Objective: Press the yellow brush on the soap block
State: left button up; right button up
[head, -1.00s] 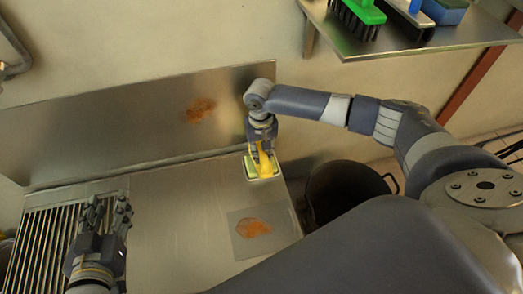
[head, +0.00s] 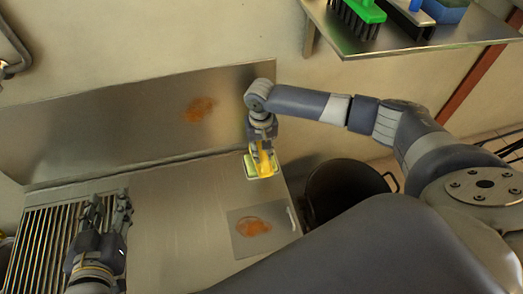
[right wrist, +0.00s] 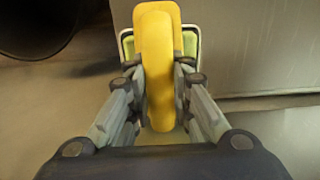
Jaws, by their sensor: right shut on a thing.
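The yellow brush (head: 263,160) is in my right gripper (head: 260,147), whose fingers are shut on it. In the right wrist view the brush (right wrist: 158,60) stands between the two fingers of the right gripper (right wrist: 158,93). The pale green soap block (head: 250,168) lies in a light dish at the back right of the steel counter. It shows behind the brush in the right wrist view (right wrist: 190,43). The brush is over or on the block; its underside is hidden, so contact cannot be told. My left gripper (head: 106,215) hangs over the ribbed drainer, its fingers apart and empty.
An orange stain marks a square plate (head: 242,245) on the counter, and another marks the back panel (head: 110,130). A dark bin (head: 345,190) stands right of the counter. A shelf (head: 400,40) at upper right holds a green brush (head: 358,14) and other brushes.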

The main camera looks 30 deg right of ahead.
pick_arm(q)
jog(key=shift+s+a+f+g, duration=0.2)
jog(key=shift+s+f+g, duration=0.1)
jog(key=shift+f, duration=0.3)
dwell(1.8)
jog(key=shift+s+f, duration=0.25)
jog(key=shift+f, duration=0.05)
jog(key=shift+s+a+f+g+y+p, duration=0.2)
jog(key=shift+s+a+f+g+p, duration=0.05)
jog(key=shift+s+f+g, duration=0.25)
jog(key=shift+s+a+f+g+y+p, duration=0.25)
jog(key=shift+f+g, duration=0.15)
jog(key=shift+f, duration=0.15)
dwell(4.2)
